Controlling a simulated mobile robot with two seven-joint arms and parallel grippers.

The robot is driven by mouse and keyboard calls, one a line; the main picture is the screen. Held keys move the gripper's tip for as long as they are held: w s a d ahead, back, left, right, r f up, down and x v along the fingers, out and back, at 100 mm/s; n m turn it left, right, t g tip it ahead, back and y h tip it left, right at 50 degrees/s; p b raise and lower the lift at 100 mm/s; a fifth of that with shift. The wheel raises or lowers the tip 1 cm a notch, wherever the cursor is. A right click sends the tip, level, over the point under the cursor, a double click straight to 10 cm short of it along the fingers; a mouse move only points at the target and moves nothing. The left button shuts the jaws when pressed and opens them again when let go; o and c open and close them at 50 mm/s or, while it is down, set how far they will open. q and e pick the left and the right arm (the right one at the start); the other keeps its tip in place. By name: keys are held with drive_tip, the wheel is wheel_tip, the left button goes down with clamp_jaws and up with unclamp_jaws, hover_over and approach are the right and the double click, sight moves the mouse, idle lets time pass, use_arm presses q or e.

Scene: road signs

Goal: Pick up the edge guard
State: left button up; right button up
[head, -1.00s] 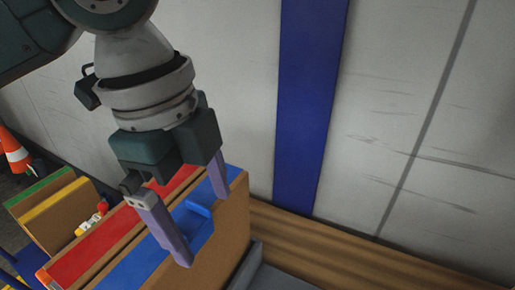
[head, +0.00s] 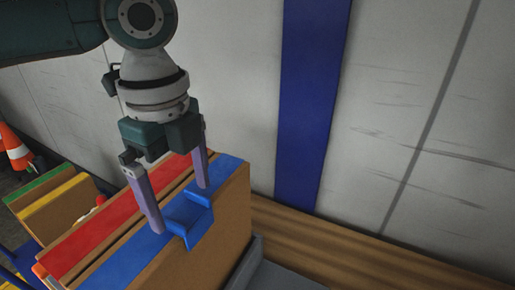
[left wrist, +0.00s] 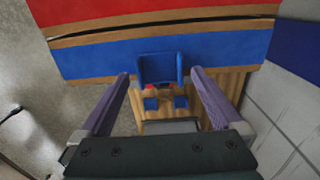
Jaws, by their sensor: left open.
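The edge guard looks to be the blue angled piece (head: 200,226) on the top front edge of a brown panel with a blue top strip (head: 128,255). It also shows in the left wrist view (left wrist: 159,68), in the middle, against the blue strip. My left gripper (head: 181,207) is open and points down, with its purple fingers at the guard. In the left wrist view one fingertip is on each side of the guard, with gaps between. I cannot tell whether the fingers reach below its top. My right gripper is not in view.
A red-topped panel (head: 95,236) stands right behind the blue one. Panels with yellow (head: 55,194) and green (head: 38,187) tops are at the left, and an orange-white cone (head: 15,150) is beyond. A grey wall with a blue stripe (head: 308,110) rises behind a wooden ledge (head: 350,247).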

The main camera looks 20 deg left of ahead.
use_arm(q)
drive_tip(key=shift+f, duration=0.7)
drive_tip(key=c, duration=1.3)
drive_tip(key=shift+o, duration=0.2)
drive_tip(key=shift+r, duration=0.15)
